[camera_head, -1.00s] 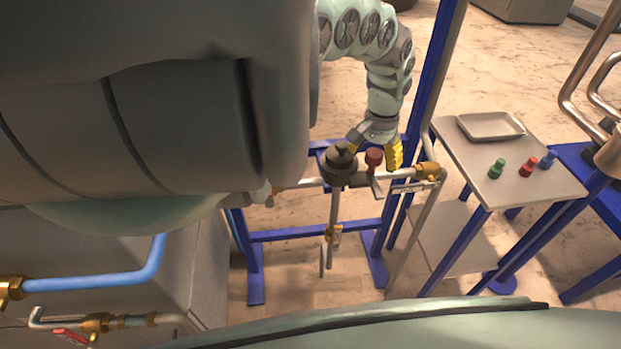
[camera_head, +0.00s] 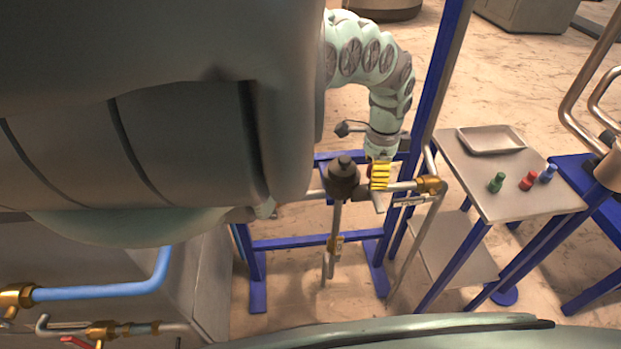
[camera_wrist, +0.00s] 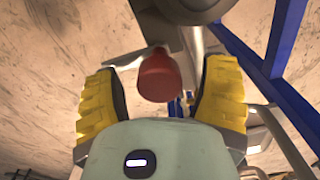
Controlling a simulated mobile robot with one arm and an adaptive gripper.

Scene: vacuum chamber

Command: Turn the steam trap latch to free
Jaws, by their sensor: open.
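The steam trap (camera_head: 343,180) is a dark round body on a horizontal pipe in the head view. A dark rounded part (camera_wrist: 190,8) shows at the top of the wrist view. The latch's red knob (camera_wrist: 158,76) sits between my two yellow fingers in the wrist view, with a grey plate behind it. Gaps show on both sides of the knob. My gripper (camera_wrist: 163,88) is open around it. In the head view my gripper (camera_head: 380,175) is just right of the trap, over the pipe, and hides the red knob.
A blue frame (camera_head: 310,240) carries the pipe, with a brass elbow (camera_head: 431,186) to the right of my gripper. A side table (camera_head: 520,195) at right holds a metal tray (camera_head: 491,139) and green, red and blue small pieces. A blue pipe (camera_head: 100,288) is at lower left.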

